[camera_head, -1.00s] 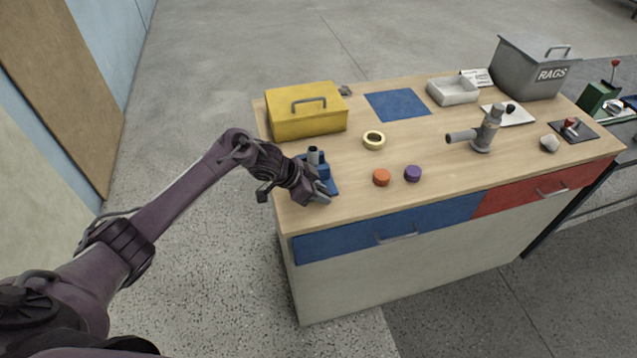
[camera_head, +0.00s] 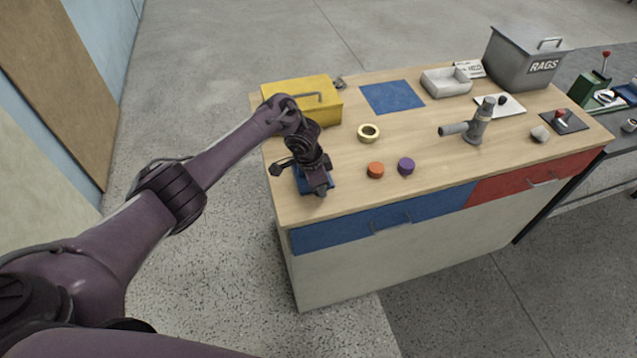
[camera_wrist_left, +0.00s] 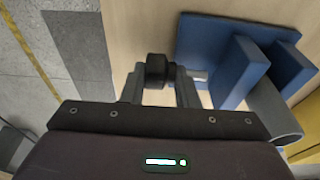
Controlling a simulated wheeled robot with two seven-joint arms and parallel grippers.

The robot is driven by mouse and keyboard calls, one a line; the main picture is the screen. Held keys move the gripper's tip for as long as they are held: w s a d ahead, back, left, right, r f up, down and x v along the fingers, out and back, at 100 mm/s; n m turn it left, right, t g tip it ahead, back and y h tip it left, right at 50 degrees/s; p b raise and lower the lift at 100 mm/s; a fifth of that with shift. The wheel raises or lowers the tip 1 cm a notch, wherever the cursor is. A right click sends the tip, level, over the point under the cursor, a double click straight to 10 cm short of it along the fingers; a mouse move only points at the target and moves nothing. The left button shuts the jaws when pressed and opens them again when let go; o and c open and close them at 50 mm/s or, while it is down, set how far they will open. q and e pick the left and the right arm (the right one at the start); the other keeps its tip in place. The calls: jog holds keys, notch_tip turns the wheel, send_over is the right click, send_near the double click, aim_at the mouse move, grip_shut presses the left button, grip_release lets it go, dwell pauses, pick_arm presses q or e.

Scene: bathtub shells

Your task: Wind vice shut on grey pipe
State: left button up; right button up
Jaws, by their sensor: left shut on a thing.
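The blue vice (camera_head: 299,184) is at the near left of the workbench, mostly hidden behind my left gripper (camera_head: 320,189) in the head view. In the left wrist view the vice (camera_wrist_left: 205,50) shows at upper right with two upright blue jaws. The grey pipe (camera_wrist_left: 272,108) shows at their near end; whether both jaws touch it I cannot tell. My left gripper (camera_wrist_left: 160,88) is shut on the vice's dark handle knob (camera_wrist_left: 157,68), beside the vice body. The pipe is hidden in the head view. My right gripper is not in view.
A yellow toolbox (camera_head: 290,103) stands behind the vice. Farther right stand a grey pipe fitting (camera_head: 476,126) and a rags bin (camera_head: 520,65). The front middle is clear.

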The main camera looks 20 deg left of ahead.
pick_arm(q)
jog(key=shift+s+d+f, duration=0.2)
jog(key=shift+s+f, duration=0.15)
jog(key=o, duration=0.8)
jog(key=shift+d+r, duration=0.1)
jog(key=shift+r, duration=0.05)
jog(key=shift+w, duration=0.15)
jog(key=shift+r, duration=0.2)
jog(key=shift+r, duration=0.3)
jog(key=v, duration=0.4)
jog(key=shift+b, duration=0.3)
jog(key=shift+p+v, duration=0.75)
jog(key=shift+v, duration=0.8)
